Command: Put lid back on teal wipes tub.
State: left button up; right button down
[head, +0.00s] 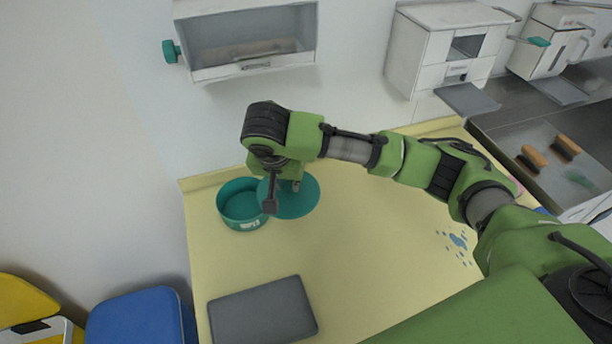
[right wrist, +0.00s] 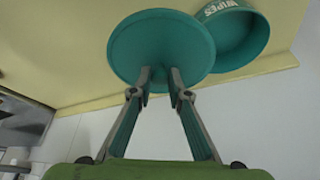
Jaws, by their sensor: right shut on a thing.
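The teal wipes tub (head: 240,207) stands upright and open on the yellow counter, near its back left corner. The tub also shows in the right wrist view (right wrist: 243,35), with white lettering on its side. The round teal lid (head: 296,202) is just right of the tub in the head view and partly overlaps its rim in the picture. My right gripper (head: 284,184) is shut on the lid. In the right wrist view the two fingertips (right wrist: 160,77) meet the near part of the lid (right wrist: 160,40). Whether lid and tub touch I cannot tell. My left gripper is out of view.
A grey flat pad (head: 263,312) lies at the front of the yellow counter (head: 365,235). Blue spots (head: 457,241) mark the counter at right. A wall dispenser (head: 248,40) hangs above. A blue bin (head: 140,316) stands at left. The counter's middle is clear.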

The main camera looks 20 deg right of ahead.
pick_arm(q)
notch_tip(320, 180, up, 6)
jog(key=p, duration=0.5)
pick_arm(e)
jog(key=w+a+n+y, duration=0.3)
jog(key=w+a+n, duration=0.45)
jog(key=a, duration=0.25)
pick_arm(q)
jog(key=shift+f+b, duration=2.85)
pick_arm(e)
notch_tip(320, 180, down, 6)
jog(key=n, duration=0.1)
jog(key=shift+d, duration=0.15)
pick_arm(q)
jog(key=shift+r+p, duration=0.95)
pick_arm(e)
jog(key=shift+r, duration=0.1)
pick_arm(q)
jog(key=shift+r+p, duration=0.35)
pick_arm(e)
jog(key=shift+f, duration=0.2)
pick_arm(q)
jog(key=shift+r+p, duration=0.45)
pick_arm(e)
jog(key=c, duration=1.4)
grip_release()
jog(key=shift+o, duration=0.2)
